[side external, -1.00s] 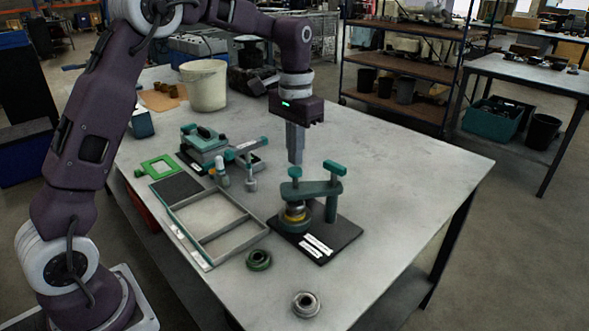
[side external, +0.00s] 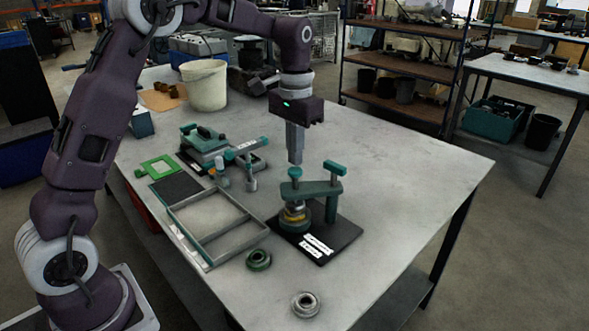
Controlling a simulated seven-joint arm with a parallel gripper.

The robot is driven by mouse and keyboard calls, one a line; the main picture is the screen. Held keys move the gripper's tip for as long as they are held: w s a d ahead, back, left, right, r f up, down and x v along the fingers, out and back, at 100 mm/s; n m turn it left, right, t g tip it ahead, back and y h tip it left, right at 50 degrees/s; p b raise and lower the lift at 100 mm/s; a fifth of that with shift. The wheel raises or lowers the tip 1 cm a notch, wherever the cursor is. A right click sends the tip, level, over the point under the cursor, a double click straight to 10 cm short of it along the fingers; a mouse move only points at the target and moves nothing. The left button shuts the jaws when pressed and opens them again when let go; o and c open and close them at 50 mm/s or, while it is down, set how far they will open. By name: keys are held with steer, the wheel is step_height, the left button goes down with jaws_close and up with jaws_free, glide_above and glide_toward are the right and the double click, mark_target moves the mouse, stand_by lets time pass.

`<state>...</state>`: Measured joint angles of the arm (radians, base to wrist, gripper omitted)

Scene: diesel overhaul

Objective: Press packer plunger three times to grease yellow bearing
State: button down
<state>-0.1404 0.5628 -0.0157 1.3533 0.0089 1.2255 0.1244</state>
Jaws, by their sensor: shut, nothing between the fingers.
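The packer (side external: 318,188) is a teal press on a black base plate (side external: 345,236) at the middle right of the table. Its plunger has a teal knob (side external: 295,172) on top. The yellow bearing (side external: 294,217) sits under the packer arm, in a stack with metal discs above it. My gripper (side external: 295,160) is shut and empty. It points straight down, with its fingertips just above the plunger knob in the picture. I cannot tell whether the tips touch the knob.
A green bearing (side external: 258,259) and a grey bearing (side external: 305,304) lie in front of the packer. A divided tray (side external: 207,262) is to its left. A teal fixture (side external: 205,142) and a white bucket (side external: 204,86) stand farther back. The table's right side is clear.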

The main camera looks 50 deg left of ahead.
mark_target(295, 170)
steer(key=shift+f, duration=0.1)
steer(key=shift+f, duration=1.45)
steer(key=shift+r, duration=1.55)
steer(key=shift+f, duration=1.55)
steer(key=shift+r, duration=1.55)
